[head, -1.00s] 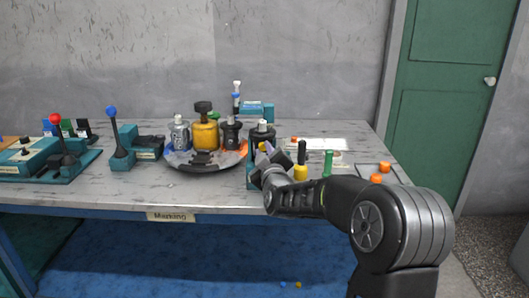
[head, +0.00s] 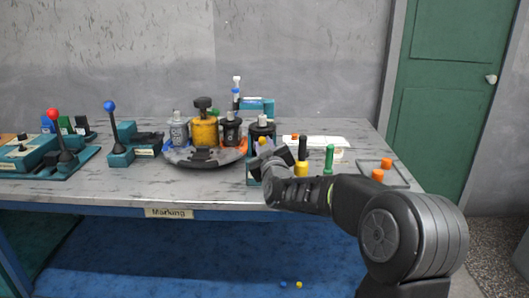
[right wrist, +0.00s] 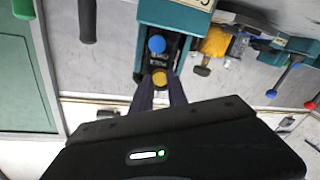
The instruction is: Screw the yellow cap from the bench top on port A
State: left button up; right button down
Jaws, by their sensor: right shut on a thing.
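The yellow cap (right wrist: 159,77) is between my right gripper's fingertips (right wrist: 160,88) in the right wrist view. My right gripper (head: 263,152) is shut on it, and a bit of yellow shows above the fingers in the head view. The cap is in front of a dark unit in a teal stand (right wrist: 175,17), which carries a blue cap (right wrist: 157,44). I cannot tell whether the yellow cap touches a port, and no port A marking is readable. My left gripper is not in view.
A dark round turntable (head: 197,160) with a yellow canister (head: 204,132) stands left of the gripper. Black (head: 302,148) and green (head: 328,158) upright handles stand close on the right. A tray (head: 399,176) with orange caps lies at the right. Lever units stand at the left.

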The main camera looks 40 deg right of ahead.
jog(key=shift+f+m+b, duration=0.1)
jog(key=shift+m+b, duration=0.65)
jog(key=shift+m, duration=0.25)
jog(key=m+b, duration=0.2)
jog(key=m, duration=0.1)
jog(key=shift+b, duration=0.3)
jog(key=shift+d+m+b, duration=0.1)
jog(key=shift+m+b, duration=0.45)
jog(key=shift+m, duration=0.45)
